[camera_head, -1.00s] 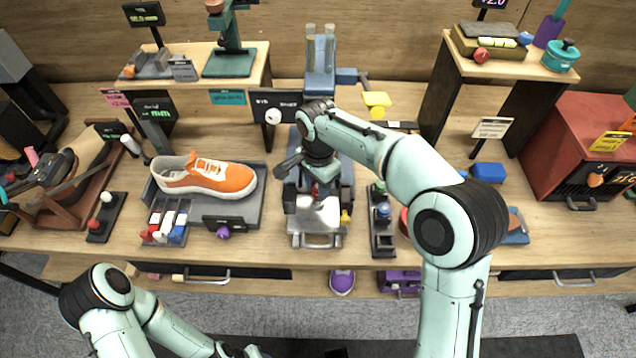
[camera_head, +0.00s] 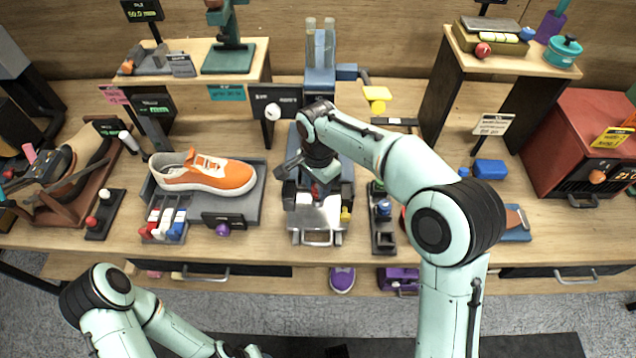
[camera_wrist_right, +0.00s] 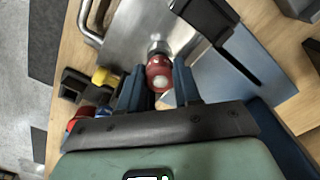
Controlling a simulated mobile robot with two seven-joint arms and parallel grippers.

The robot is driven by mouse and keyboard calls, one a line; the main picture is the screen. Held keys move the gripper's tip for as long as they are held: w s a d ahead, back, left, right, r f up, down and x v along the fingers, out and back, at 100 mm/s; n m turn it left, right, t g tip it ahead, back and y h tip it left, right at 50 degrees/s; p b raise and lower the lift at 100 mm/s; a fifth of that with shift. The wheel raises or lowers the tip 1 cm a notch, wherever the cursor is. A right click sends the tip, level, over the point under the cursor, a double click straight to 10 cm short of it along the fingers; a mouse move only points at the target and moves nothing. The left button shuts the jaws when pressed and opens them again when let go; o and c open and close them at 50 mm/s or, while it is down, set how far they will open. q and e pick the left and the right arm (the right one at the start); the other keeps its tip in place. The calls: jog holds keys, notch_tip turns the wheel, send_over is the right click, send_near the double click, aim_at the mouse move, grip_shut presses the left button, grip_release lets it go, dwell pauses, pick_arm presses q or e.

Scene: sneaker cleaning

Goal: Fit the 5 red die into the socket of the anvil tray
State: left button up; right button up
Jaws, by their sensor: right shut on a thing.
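The red die (camera_wrist_right: 159,72) sits between the blue fingertips of my right gripper (camera_wrist_right: 158,84), which is shut on it. In the head view my right gripper (camera_head: 318,178) is over the blue press, and the red die (camera_head: 316,191) shows only as a small spot. A short metal end of the die is just over the silver anvil tray (camera_wrist_right: 125,45); I cannot tell whether they touch. The tray (camera_head: 316,218) lies at the front of the press, with a handle facing me. Its socket is hidden. My left gripper (camera_head: 245,351) is at the bottom edge, mostly cut off.
A dark die rack (camera_head: 383,240) with a blue-topped piece stands right of the press. An orange sneaker (camera_head: 205,173) lies on a grey tray to the left. A yellow knob (camera_head: 346,214) is at the tray's right side.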

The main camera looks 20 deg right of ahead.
pick_arm(q)
jog(key=shift+s+f+b, duration=0.2)
jog(key=shift+f+b, duration=0.15)
jog(key=shift+f, duration=0.15)
pick_arm(e)
jog(key=shift+f, duration=0.9)
jog(key=o, duration=1.1)
jog(key=shift+o, duration=0.2)
jog(key=shift+r, duration=0.15)
pick_arm(q)
jog(key=r, duration=0.1)
jog(key=w+r+p, duration=0.1)
jog(key=r+p, duration=0.1)
jog(key=shift+w, duration=0.25)
pick_arm(e)
notch_tip(320, 180, up, 13)
